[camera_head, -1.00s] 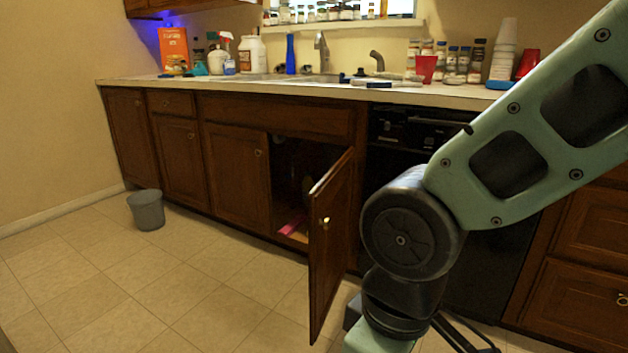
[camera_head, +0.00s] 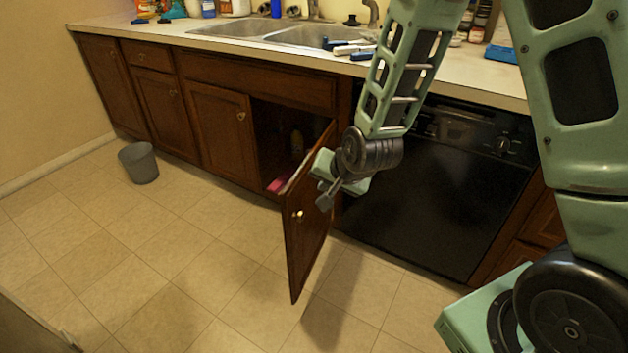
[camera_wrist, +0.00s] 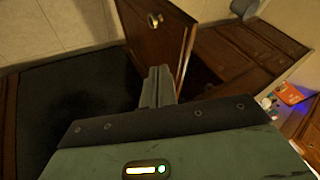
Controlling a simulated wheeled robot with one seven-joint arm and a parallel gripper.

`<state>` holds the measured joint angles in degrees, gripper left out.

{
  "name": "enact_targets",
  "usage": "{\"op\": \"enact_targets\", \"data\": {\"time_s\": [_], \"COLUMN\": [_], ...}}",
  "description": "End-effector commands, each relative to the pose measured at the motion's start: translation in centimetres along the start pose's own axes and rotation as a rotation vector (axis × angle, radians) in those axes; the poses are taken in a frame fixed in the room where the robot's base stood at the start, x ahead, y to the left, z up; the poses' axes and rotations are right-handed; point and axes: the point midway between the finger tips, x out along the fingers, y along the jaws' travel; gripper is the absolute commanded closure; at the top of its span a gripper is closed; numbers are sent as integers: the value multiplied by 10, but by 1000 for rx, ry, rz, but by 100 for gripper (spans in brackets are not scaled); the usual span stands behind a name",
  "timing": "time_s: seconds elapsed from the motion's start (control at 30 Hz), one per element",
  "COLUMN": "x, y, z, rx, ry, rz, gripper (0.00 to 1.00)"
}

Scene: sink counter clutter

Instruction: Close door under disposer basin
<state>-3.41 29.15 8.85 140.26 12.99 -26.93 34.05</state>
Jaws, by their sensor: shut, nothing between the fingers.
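The brown cabinet door (camera_head: 306,250) under the sink basin (camera_head: 315,35) stands wide open, hinged on its right, with a round knob (camera_head: 297,214) on its outer face. The door also shows in the wrist view (camera_wrist: 170,45), with its knob at the top. My gripper (camera_head: 322,195) is shut and empty by the upper part of the door, on the dishwasher side, and hides part of its top edge. In the wrist view, my closed fingers (camera_wrist: 157,84) point at the door. I cannot tell whether they touch it.
The open cabinet holds a pink item (camera_head: 277,186) and a bottle (camera_head: 297,142). A black dishwasher (camera_head: 430,190) is right of the door. A grey bin (camera_head: 139,163) stands at the left. The tiled floor (camera_head: 190,260) before the cabinets is clear. Items lie on the counter (camera_head: 465,75).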

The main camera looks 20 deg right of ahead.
Motion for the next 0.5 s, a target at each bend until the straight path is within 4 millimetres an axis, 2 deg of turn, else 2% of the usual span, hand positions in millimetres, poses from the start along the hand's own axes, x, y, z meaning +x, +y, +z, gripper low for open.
{"op": "enact_targets", "data": {"time_s": [0.43, 0.5], "x": [90, 94], "y": [1, -12], "z": [3, 2], "rx": [-4, -7], "ry": [-3, -2], "rz": [1, -3], "gripper": [100, 100]}}
